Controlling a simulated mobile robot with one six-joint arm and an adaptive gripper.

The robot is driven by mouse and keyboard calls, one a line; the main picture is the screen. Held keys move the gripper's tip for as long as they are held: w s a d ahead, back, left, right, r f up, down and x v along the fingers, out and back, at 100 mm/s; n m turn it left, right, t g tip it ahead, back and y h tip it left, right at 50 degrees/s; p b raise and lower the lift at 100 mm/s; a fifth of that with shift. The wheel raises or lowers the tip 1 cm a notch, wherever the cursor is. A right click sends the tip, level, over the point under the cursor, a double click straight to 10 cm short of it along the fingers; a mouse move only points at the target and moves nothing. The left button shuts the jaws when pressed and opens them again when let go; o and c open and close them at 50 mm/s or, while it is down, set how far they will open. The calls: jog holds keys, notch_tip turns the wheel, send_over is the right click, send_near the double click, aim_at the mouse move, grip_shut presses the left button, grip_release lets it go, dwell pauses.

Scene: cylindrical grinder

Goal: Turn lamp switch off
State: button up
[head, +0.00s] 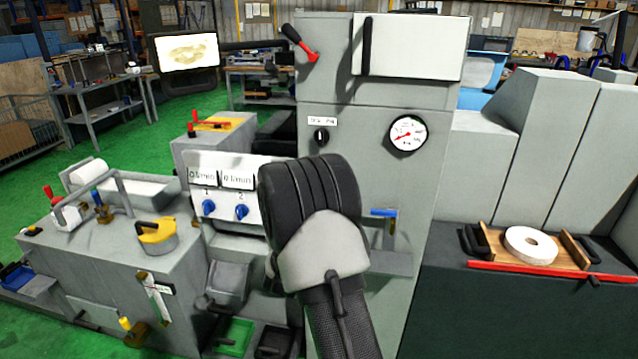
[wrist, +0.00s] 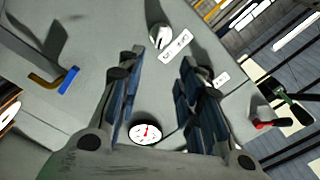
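A small black rotary switch (head: 321,135) with a pale mark sits on the upper grey machine front, below a small white label (head: 323,121). It also shows in the wrist view as a round knob (wrist: 160,36) beside a white label (wrist: 177,44). The label text is too small to read surely. A bright lit panel (head: 187,52) on a dark arm stands at upper left; I cannot tell if it is the lamp. My gripper (wrist: 160,61) is open and empty, its fingers pointing toward the switch, apart from it. My own wrist hides the fingers in the head view.
A round pressure gauge (head: 408,133) sits right of the switch. A red-handled lever (head: 300,43) is above it, and a blue-tipped lever (head: 384,213) below. Two blue knobs (head: 208,208) are on a panel at left. The machine front around the switch is flat.

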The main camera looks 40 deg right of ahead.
jog(key=b+x, duration=0.1)
jog(key=x, duration=1.3)
jog(key=shift+w, duration=0.2)
jog(key=shift+c, duration=0.3)
grip_shut()
